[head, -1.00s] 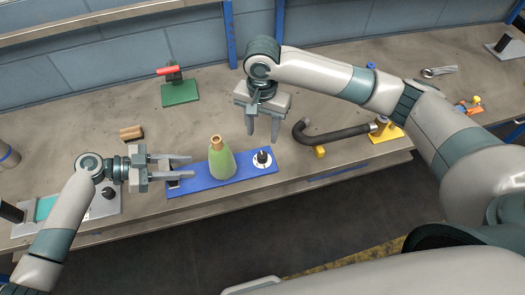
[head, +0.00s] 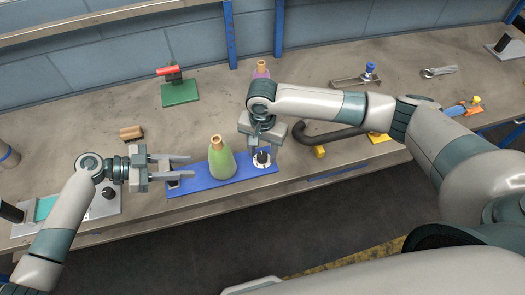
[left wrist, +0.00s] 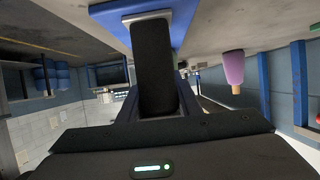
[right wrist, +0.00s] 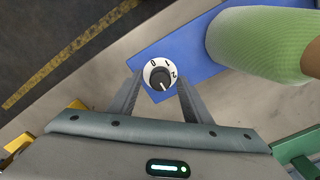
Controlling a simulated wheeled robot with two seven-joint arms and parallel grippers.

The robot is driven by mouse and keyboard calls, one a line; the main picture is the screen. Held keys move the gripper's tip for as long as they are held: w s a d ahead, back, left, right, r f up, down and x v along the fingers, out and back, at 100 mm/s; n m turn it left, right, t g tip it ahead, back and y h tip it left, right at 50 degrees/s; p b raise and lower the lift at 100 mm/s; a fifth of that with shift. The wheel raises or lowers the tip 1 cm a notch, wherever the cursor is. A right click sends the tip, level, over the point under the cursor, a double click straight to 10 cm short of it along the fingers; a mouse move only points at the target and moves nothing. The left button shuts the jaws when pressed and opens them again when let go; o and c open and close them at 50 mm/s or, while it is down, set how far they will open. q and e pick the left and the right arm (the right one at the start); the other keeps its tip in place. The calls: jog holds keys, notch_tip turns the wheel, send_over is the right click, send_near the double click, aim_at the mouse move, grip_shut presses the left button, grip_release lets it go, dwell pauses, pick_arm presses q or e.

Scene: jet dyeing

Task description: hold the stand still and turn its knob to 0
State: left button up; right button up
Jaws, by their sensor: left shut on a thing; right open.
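My left gripper (head: 192,168) is shut on the black upright grip (left wrist: 153,65) at the stand's left end. My right gripper (right wrist: 160,88) is open, pointing down, its fingers either side of the knob and apart from it.
A dark bent hose (head: 325,137) and a yellow block (head: 319,151) lie right of the stand. A grey plate (head: 103,208) lies at left.

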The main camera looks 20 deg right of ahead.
jog(key=c, duration=1.1)
